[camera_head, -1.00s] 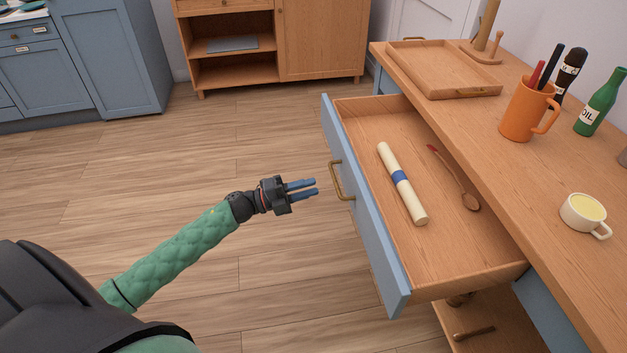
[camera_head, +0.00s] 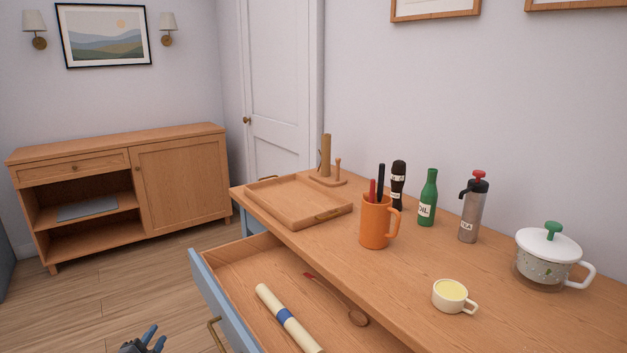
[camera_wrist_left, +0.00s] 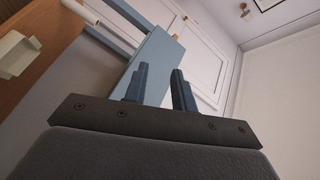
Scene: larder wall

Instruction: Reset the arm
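My left gripper (camera_head: 150,338) shows at the bottom edge of the head view, left of the open drawer and clear of its front. In the left wrist view its two blue fingers (camera_wrist_left: 162,88) stand apart with nothing between them. The open drawer (camera_head: 205,285) has a blue front with a brass handle (camera_head: 216,335). In it lie a cream rolling pin (camera_head: 270,300) with a blue band and a wooden spoon (camera_head: 335,298) with a red tip. My right gripper is not in view.
On the counter (camera_head: 400,285) stand a wooden tray (camera_head: 298,200), an orange mug (camera_head: 376,222), a green oil bottle (camera_head: 428,198), a grey flask (camera_head: 473,208), a yellow-filled cup (camera_head: 452,296) and a lidded pot (camera_head: 548,258). Open floor (camera_head: 130,290) lies left of the drawer.

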